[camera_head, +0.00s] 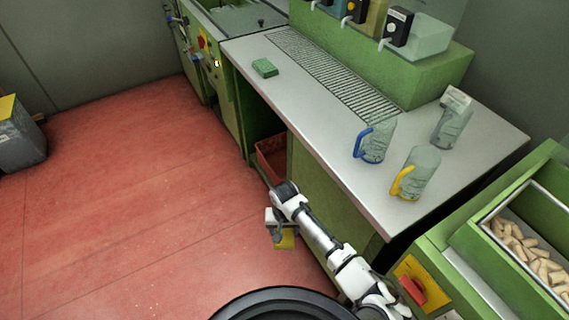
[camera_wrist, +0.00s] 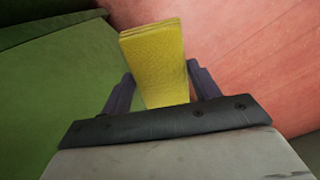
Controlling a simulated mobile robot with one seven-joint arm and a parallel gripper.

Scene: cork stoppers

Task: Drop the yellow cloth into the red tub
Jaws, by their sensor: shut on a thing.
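The yellow cloth (camera_wrist: 155,62) is a thick folded block held between the two fingers of my gripper (camera_wrist: 158,92) in the wrist view. In the head view my gripper (camera_head: 283,232) hangs low over the red floor beside the green counter, with the yellow cloth (camera_head: 286,241) beneath it. The red tub (camera_head: 268,161) sits in an opening under the counter, just beyond my gripper. My arm hides part of the tub, and the counter hides more of it. The cloth is apart from the tub.
The grey counter (camera_head: 330,150) holds a green sponge (camera_head: 264,68), a blue-handled jug (camera_head: 376,141), a yellow-handled jug (camera_head: 416,173) and another clear container (camera_head: 449,125). A bin of corks (camera_head: 530,255) stands at right. A grey bin (camera_head: 20,138) stands far left. The red floor (camera_head: 130,190) is mostly clear.

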